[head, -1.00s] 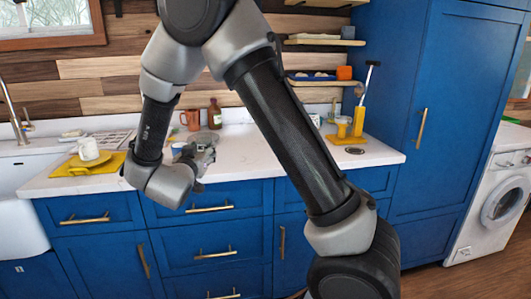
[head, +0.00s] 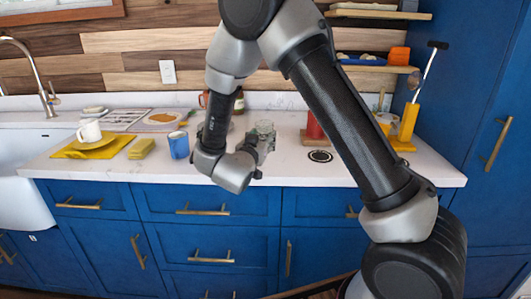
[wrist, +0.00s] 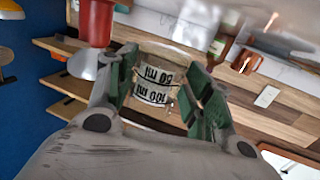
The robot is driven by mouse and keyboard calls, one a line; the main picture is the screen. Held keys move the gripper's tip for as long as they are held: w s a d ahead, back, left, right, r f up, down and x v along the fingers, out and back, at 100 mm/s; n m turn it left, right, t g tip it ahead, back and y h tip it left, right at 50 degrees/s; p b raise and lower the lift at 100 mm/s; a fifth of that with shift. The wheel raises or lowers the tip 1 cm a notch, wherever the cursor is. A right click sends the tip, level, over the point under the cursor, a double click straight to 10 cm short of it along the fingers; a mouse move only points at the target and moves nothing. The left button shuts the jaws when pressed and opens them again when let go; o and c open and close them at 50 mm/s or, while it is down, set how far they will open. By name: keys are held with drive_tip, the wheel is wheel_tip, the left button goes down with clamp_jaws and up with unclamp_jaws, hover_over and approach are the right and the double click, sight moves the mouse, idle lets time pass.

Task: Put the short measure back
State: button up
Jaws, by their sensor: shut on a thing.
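My gripper (head: 264,146) is shut on a clear measure (head: 264,127) above the white counter, near the middle of the head view. In the wrist view the measure (wrist: 154,85) sits between the green-grey finger pads of my gripper (wrist: 160,108), with dark "50 ml" and "100 ml" marks on it. Its base is partly hidden by my fingers in the head view. A red cylinder (head: 315,125) stands on the counter to the right, partly behind my arm. It also shows at the upper left of the wrist view (wrist: 97,22). A black ring (head: 320,156) lies on the counter in front of it.
A blue cup (head: 179,146) and a yellow sponge (head: 141,148) stand left of my gripper. A mug (head: 89,131) rests on a yellow cloth (head: 101,151). A brown bottle (head: 239,104) is behind. A yellow dispenser (head: 408,122) is at right.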

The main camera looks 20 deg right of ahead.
drive_tip(key=shift+f, duration=2.4)
drive_tip(key=shift+f, duration=0.15)
drive_tip(key=o, duration=1.1)
